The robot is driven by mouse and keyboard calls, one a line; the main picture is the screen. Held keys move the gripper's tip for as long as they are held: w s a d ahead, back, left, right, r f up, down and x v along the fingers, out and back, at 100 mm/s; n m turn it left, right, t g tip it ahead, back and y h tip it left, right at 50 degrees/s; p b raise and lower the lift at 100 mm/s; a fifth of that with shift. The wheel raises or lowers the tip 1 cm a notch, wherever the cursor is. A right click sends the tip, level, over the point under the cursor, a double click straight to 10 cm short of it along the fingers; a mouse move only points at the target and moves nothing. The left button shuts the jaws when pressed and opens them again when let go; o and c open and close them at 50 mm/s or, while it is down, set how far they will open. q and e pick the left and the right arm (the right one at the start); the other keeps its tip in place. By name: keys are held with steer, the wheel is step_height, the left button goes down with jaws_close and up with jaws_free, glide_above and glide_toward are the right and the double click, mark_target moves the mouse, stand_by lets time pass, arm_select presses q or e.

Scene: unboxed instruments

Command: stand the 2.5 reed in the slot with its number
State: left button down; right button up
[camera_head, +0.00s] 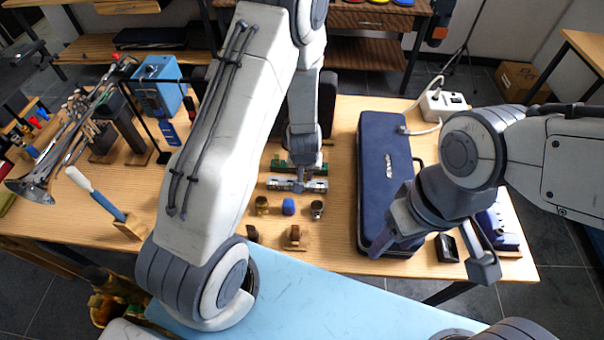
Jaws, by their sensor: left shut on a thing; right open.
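My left gripper (300,179) points down over the middle of the table. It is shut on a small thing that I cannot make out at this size. A silver bar-like piece (318,184) and a green strip (278,162) show around its tip. I cannot tell the 2.5 reed or any slot number in this view; my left arm covers part of the table. My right gripper (431,254) is open and empty, in front of the dark blue case (376,150), with its fingers wide apart.
A brass piece (262,205), a blue cap (288,206) and a dark metal piece (317,209) stand in a row near the front. A brown wooden piece (295,238) is closer. A trumpet (75,130) and a blue box (160,82) stand left.

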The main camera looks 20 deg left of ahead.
stand_by(0.4)
arm_select(q)
steer(key=c, duration=0.8)
jaws_free()
steer(key=shift+o, duration=0.2)
steer(key=p+v, duration=0.5)
steer(key=v, duration=0.5)
steer(key=shift+r, duration=0.2)
